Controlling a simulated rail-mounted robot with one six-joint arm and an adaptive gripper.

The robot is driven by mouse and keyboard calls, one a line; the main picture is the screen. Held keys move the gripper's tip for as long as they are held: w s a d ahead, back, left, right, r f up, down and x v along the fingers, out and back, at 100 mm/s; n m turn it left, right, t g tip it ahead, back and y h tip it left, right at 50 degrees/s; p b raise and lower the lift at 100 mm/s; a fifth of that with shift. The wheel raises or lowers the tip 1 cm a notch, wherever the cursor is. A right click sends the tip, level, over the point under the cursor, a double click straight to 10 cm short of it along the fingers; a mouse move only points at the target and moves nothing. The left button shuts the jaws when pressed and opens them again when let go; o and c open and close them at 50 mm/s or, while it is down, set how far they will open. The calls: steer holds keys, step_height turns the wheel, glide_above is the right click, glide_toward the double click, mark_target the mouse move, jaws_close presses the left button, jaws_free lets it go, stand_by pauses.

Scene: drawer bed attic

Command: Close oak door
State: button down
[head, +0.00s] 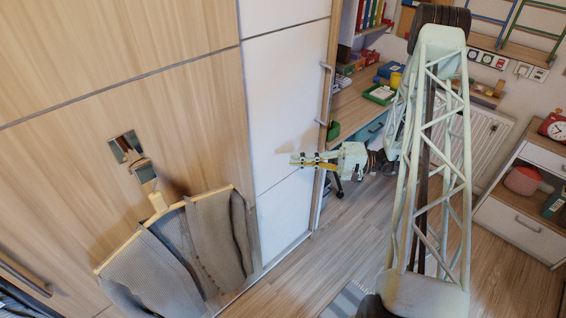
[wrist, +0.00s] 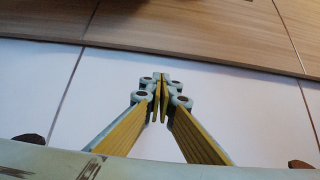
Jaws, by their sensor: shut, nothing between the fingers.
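A large oak door panel (head: 75,155) fills the left of the head view, with a bar handle (head: 25,279) at its lower left. Its right edge meets a white panel (head: 283,100); whether it stands ajar there I cannot tell. In the wrist view the oak surface (wrist: 200,22) runs across the top, above the white panel (wrist: 235,95), with a dark line between them. My gripper (head: 294,160) is shut and empty in front of the white panel, pointing left toward the oak. Its closed fingertips show in the wrist view (wrist: 161,82); I cannot tell whether they touch the panel.
A grey garment (head: 185,250) hangs from a metal wall hook (head: 131,154) on the oak panel. A vertical handle (head: 325,92) is at the white panel's right edge. A desk (head: 350,107) with boxes stands behind, and a drawer cabinet (head: 520,225) at right. The middle floor (head: 320,262) looks mostly clear.

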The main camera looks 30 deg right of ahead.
steer(key=x, duration=0.9)
steer(key=shift+w+a+b, duration=0.2)
steer(key=shift+a+b, duration=0.1)
steer(key=shift+b, duration=0.05)
steer(key=a, duration=0.2)
steer(key=s+a, duration=0.1)
steer(key=shift+a, duration=0.4)
steer(key=shift+s+a+b, duration=0.1)
steer(key=shift+b, duration=0.2)
